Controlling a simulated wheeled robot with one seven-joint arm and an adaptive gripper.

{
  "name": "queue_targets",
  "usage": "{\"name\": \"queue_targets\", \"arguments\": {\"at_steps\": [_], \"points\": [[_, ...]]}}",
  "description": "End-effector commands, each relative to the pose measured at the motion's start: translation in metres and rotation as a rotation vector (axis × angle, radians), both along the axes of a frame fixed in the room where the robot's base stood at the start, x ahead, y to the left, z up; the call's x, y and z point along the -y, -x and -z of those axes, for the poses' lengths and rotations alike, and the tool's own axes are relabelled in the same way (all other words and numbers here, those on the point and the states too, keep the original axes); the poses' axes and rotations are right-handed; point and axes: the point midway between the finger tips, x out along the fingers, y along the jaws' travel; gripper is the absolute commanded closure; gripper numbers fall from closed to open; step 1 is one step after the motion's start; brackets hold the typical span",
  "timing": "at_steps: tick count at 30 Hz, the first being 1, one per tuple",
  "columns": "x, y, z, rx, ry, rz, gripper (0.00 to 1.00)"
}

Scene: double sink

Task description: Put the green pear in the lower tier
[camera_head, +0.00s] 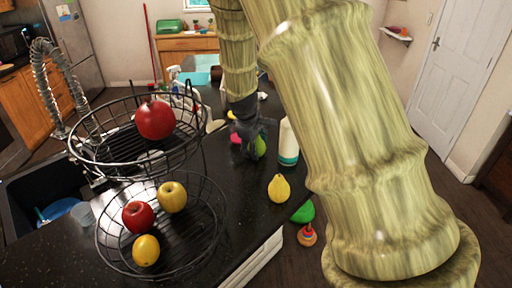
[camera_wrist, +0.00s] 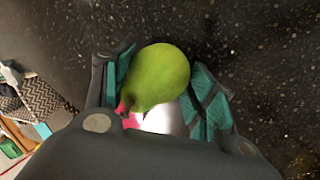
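The green pear (camera_wrist: 158,75) is between the teal pads of my gripper (camera_wrist: 162,80) in the wrist view. The pads lie against it on both sides. In the head view my gripper (camera_head: 250,136) is low over the dark counter, with part of the pear (camera_head: 260,146) showing at its right. I cannot tell whether the pear still touches the counter. The lower tier (camera_head: 190,238) of the black wire basket is at the left, holding a red apple (camera_head: 138,217), a yellow apple (camera_head: 172,196) and a lemon (camera_head: 146,250).
The upper tier (camera_head: 95,158) holds a red fruit (camera_head: 155,119) and overhangs part of the lower one. A pink thing (camera_head: 236,139) is beside my gripper. A white and teal bottle (camera_head: 288,143) and a yellow pear (camera_head: 279,188) stand right. The sink (camera_head: 25,205) is left.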

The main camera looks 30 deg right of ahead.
Motion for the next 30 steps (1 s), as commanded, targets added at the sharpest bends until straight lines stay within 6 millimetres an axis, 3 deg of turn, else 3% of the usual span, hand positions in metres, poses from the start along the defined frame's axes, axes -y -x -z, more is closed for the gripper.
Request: {"name": "queue_targets", "arguments": {"at_steps": [5,14,30], "points": [[0.000,0.000,0.000,0.001,0.000,0.000,0.75],[0.000,-0.001,-0.006,0.002,0.000,0.000,0.75],[0.000,-0.001,-0.077,0.004,0.000,0.001,0.75]]}}
